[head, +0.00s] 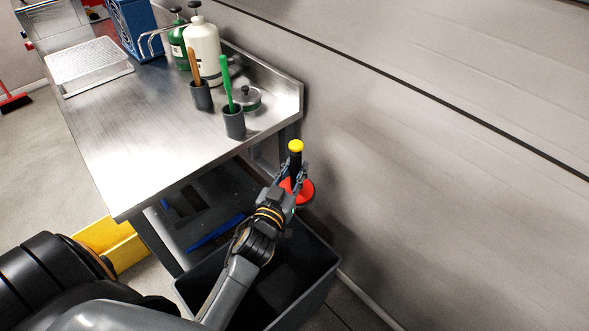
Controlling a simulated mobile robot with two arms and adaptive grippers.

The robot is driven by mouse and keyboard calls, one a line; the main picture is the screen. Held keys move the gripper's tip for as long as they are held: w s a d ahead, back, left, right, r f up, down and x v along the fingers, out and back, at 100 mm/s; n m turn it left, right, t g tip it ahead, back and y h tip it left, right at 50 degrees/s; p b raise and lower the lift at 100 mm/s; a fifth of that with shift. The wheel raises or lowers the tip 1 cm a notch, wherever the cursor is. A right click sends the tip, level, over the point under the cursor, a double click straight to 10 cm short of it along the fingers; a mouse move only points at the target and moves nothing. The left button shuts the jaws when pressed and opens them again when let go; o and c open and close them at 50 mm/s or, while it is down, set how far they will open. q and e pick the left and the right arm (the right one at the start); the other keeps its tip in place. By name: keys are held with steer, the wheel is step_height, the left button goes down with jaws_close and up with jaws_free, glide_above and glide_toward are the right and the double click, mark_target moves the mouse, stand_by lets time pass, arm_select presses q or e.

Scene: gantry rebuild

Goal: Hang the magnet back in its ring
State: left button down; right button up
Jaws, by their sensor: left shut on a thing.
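The magnet (296,147) is an upright tool with a yellow knob on top, a dark shaft and a red disc (304,192) at its lower end. My left gripper (293,172) is shut on its shaft, between the knob and the disc. It holds the magnet just off the right end of the steel table, near the wall and over the far end of a dark bin. The gripper and arm hide part of the shaft and disc. I cannot make out the ring. My right gripper is not in view.
The steel table (120,140) carries two dark cups (234,123) (201,98), a lidded pot (246,97), bottles (205,48) and a tray (88,64). The dark open bin (318,285) stands below my left arm. A yellow bin (115,243) is at left. The wall (430,180) bounds the right.

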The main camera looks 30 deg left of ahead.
arm_select(q)
steer(key=shift+r, duration=0.1)
steer(key=c, duration=1)
jaws_free()
steer(key=s, duration=0.4)
steer(key=s+d, duration=0.1)
steer(key=s, duration=0.7)
steer(key=shift+d, duration=0.2)
